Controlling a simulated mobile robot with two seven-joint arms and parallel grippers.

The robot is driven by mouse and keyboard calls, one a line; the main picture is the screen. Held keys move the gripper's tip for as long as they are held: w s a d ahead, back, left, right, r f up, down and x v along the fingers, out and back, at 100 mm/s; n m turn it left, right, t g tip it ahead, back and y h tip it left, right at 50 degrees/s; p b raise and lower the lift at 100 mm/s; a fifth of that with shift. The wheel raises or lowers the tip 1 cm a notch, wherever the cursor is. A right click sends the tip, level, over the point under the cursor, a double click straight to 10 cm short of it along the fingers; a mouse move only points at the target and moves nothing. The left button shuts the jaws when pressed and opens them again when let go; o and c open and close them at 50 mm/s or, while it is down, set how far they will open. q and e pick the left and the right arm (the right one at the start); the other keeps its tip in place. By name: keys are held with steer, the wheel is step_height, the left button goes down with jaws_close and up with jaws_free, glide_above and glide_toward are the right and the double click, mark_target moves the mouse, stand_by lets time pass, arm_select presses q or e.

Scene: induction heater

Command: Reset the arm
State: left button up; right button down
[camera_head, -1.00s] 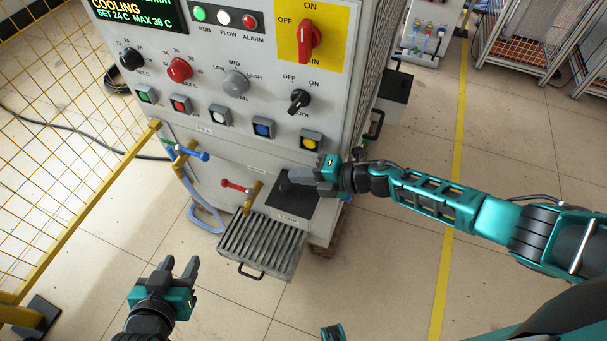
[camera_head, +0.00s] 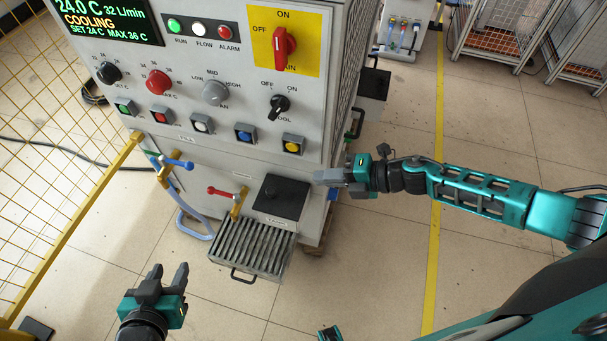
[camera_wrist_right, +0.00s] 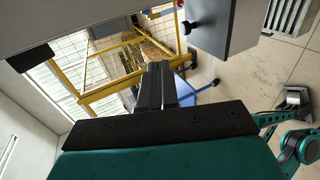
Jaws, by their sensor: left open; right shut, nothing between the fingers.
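My right gripper (camera_head: 322,177) is shut and empty in the head view, just to the right of the cabinet's black panel (camera_head: 281,197). Its fingers point left toward the machine, and I cannot tell whether they touch it. The shut fingers also show in the right wrist view (camera_wrist_right: 157,84). My left gripper (camera_head: 168,276) is open and empty at the lower left, pointing up, in front of the cabinet and apart from it. The right arm reaches in from the right edge.
The grey control cabinet (camera_head: 205,100) carries several knobs and buttons. Below are a blue-handled valve (camera_head: 178,164), a red-handled valve (camera_head: 222,191) and a slatted tray (camera_head: 250,247). A yellow mesh fence (camera_head: 62,232) stands left. The floor (camera_head: 370,265) at lower middle is clear.

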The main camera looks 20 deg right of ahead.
steer(key=v, duration=0.2)
steer(key=shift+s+d+r, duration=0.1)
steer(key=shift+s+d, duration=0.05)
steer(key=shift+d, duration=0.1)
steer(key=a+r+m+t, duration=0.1)
steer(key=a+m+t, duration=0.3)
steer(key=a+m, duration=0.15)
steer(key=s+d+f+m+h, duration=0.1)
steer(key=s+m+h, duration=0.3)
steer(key=m, duration=0.6)
steer(key=s+d+f+m+h, duration=0.1)
steer(key=s+m+h, duration=0.4)
steer(key=m, duration=0.6)
steer(key=shift+s+d+f, duration=0.4)
steer(key=shift+s+d, duration=0.1)
steer(key=shift+d, duration=0.3)
